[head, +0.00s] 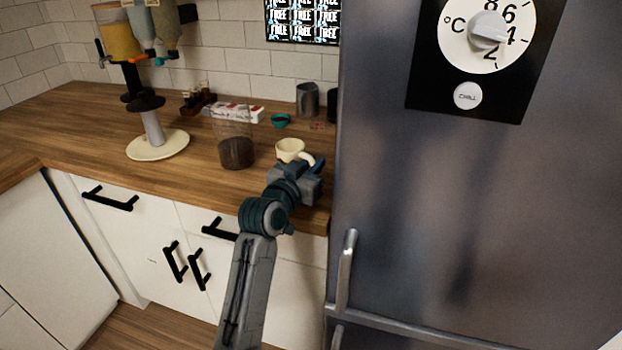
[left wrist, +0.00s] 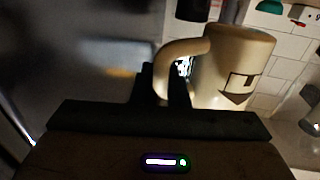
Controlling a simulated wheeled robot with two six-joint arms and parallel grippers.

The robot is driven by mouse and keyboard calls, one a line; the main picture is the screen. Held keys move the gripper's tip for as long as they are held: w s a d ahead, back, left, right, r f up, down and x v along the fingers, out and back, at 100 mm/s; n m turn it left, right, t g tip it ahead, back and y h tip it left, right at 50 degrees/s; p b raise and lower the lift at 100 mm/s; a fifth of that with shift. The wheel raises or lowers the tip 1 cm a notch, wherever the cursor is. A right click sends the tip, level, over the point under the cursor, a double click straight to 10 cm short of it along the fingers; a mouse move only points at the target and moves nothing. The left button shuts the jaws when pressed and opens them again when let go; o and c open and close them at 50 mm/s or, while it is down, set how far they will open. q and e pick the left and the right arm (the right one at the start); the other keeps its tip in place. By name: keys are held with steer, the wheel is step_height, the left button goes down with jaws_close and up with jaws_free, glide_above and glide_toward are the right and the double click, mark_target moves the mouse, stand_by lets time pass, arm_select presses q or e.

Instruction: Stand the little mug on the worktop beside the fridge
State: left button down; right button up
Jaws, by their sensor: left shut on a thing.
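The little mug (head: 290,149) is cream-coloured. In the left wrist view the mug (left wrist: 238,62) shows a dark mark on its side, and its handle lies between my gripper's fingers. My left gripper (head: 312,165) is shut on the mug's handle, close to the fridge's left side. The worktop (head: 185,178) is wooden and runs left from the fridge (head: 480,210). The mug is over or on the worktop near its right end; I cannot tell whether its base touches the wood. My right gripper is not in view.
A clear container with dark contents (head: 236,152) stands just left of the mug. Behind are a small teal bowl (head: 280,121), a grey canister (head: 307,99) and a white-red box (head: 236,112). A dispenser on a round base (head: 157,146) stands further left.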

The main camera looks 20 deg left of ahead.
arm_select(q)
steer(key=shift+f, duration=1.85)
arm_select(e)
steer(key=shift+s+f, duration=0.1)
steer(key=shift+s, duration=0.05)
arm_select(q)
steer(key=shift+f, duration=0.15)
steer(key=c, duration=1.5)
jaws_free()
steer(key=shift+o, duration=0.3)
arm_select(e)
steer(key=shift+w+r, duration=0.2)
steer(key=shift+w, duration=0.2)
